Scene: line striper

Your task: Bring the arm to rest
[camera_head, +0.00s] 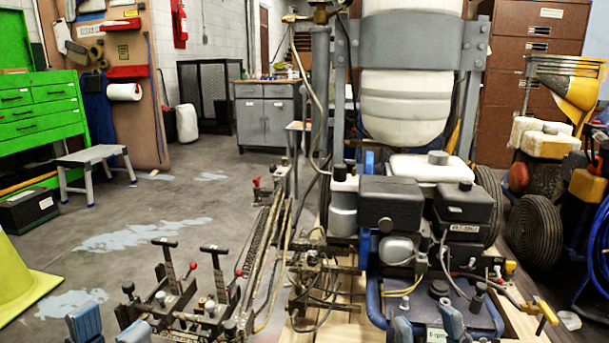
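My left gripper (110,328) is at the bottom left edge of the head view. Its two blue-grey fingertips stand apart, with nothing visible between them. My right gripper (426,326) is at the bottom edge, right of centre, in front of the line striper's blue frame. Its two fingertips are also apart, and I see nothing held between them. Only the fingertips show; the rest of both grippers and both arms are out of the picture. The line striper (390,205), with black engine parts and a large white tank (405,100), fills the centre right.
Control levers (168,262) with black handles and red knobs stand just beyond my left gripper. A yellow cone (25,275) is at the left edge. A grey step stool (92,160) and green drawers (40,115) stand behind. Open floor (130,215) lies at centre left.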

